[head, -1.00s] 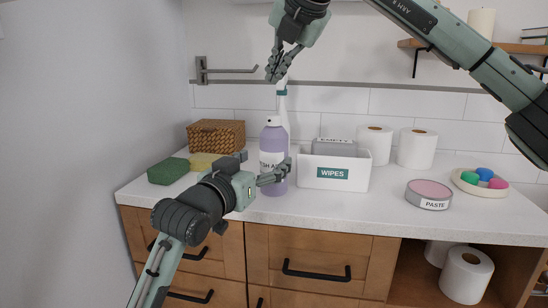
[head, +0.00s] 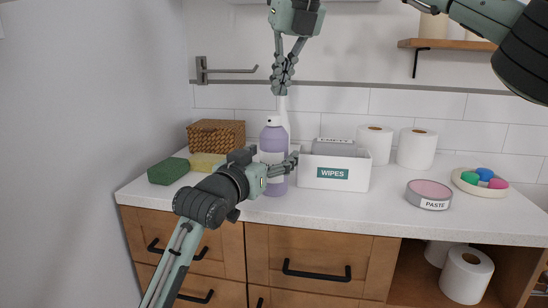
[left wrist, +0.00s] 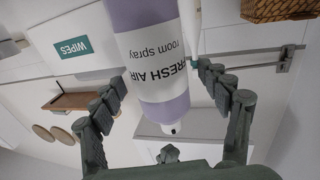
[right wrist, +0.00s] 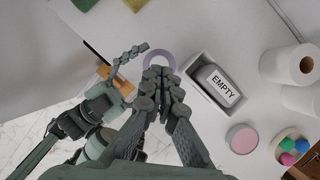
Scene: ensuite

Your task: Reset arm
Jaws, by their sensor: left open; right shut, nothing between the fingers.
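My left gripper (head: 284,166) is open at the purple room spray bottle (head: 273,150) on the counter. In the left wrist view its fingers (left wrist: 165,105) stand apart, with the upside-down-looking bottle (left wrist: 165,113) between and beyond them; I cannot tell whether they touch it. My right gripper (head: 280,85) is shut and empty, pointing down above the bottle area, in front of the upper wall. In the right wrist view its closed fingertips (right wrist: 160,75) overlap the bottle's round outline (right wrist: 158,58). A white bottle behind the purple one is mostly hidden.
A white wipes box (head: 335,173), toilet rolls (head: 416,148), a paste tin (head: 429,194) and a dish of coloured balls (head: 481,182) stand to the right. A wicker basket (head: 216,135) and sponges (head: 168,171) are left. A wall rail (head: 232,70) and shelf (head: 460,45) are above.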

